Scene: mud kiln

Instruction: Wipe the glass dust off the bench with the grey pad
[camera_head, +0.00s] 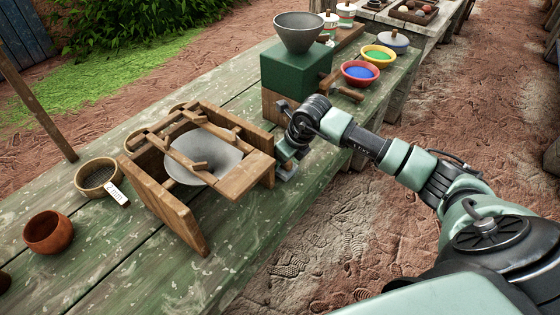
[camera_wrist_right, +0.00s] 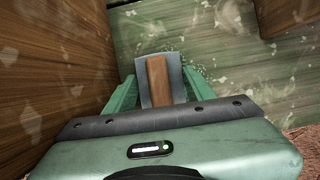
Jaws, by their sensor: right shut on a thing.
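The grey pad (camera_wrist_right: 174,72) has a brown wooden grip and sits between the two green fingers of my right gripper (camera_wrist_right: 157,90), which is shut on it. In the head view my right gripper (camera_head: 287,168) is low at the bench's near edge, between the wooden frame and the green box. The green bench (camera_wrist_right: 150,32) lies under the pad in the wrist view. Fine pale specks that look like glass dust (camera_wrist_right: 206,70) show just right of the pad. Whether the pad touches the bench is hard to tell. My left gripper is not in view.
A wooden frame holding a grey bowl (camera_head: 219,166) stands close left of the gripper. A green box on a wooden base (camera_head: 297,70), with a grey hopper, stands close behind. Red (camera_head: 360,74) and yellow (camera_head: 378,57) bowls, a sieve (camera_head: 97,178) and a brown bowl (camera_head: 48,232) stand farther off.

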